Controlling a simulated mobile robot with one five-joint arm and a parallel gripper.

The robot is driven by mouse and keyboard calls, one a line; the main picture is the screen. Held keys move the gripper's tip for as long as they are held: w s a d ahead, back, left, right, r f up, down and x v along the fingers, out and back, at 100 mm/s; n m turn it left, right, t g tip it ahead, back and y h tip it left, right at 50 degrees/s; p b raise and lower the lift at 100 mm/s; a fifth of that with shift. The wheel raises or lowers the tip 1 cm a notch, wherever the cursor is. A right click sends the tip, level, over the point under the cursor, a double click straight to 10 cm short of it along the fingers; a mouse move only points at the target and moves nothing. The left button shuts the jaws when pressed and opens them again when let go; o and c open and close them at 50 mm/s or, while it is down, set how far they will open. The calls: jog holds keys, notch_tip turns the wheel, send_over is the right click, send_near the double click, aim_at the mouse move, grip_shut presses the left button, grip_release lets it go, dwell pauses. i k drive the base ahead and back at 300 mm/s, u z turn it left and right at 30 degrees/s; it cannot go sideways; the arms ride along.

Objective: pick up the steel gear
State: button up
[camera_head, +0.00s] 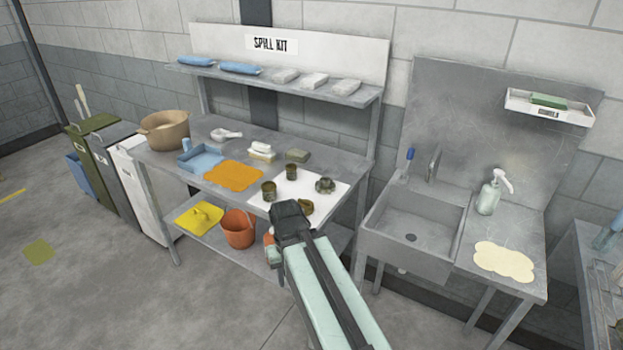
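What looks like the steel gear (325,185), a dark grey toothed part, lies on the right part of a white mat (338,192) on the steel workbench. My gripper (288,213) is at the end of my pale green arm, in front of the bench's front edge and lower left of the gear in the picture. It appears apart from the gear. Its fingers cannot be made out, so I cannot tell whether it is open or shut. A brownish ring-like part (307,207) shows just beside my gripper, partly hidden by it.
An orange cloth (233,176), blue tray (200,158) and tan pot (164,130) lie further left. A shelf (300,89) overhangs the back. A sink (411,237) stands right.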

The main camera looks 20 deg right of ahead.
aim_at(325, 186)
jog(key=u, duration=0.35)
jog(key=i, duration=0.7)
jog(key=u, duration=0.7)
jog(key=k, duration=0.75)
jog(key=u, duration=0.2)
jog(key=i, duration=0.75)
jog(key=z, duration=0.05)
